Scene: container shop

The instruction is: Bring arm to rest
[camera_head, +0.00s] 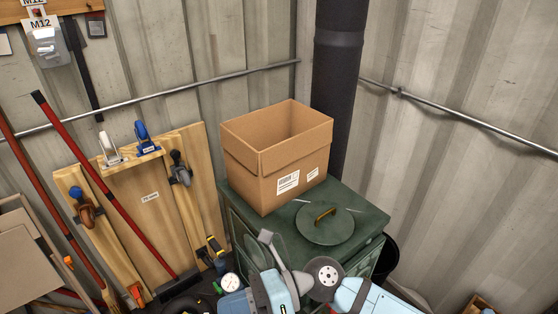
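The task names only my arm. Light blue and grey machine-like parts show at the bottom centre, in front of the green cabinet (362,217). One stands upright with a slanted grey piece, and one ends in a round grey disc. I cannot tell for certain whether they are my arm links or tools. No gripper fingertips can be made out, so I see neither gripper holding anything.
An open, empty-looking cardboard box (271,172) stands on the cabinet, beside a round green lid (325,226) with a yellow handle. A dark pipe (338,80) rises behind. Wooden boards (159,215) and red-handled tools lean at left. A black bin (386,258) stands right.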

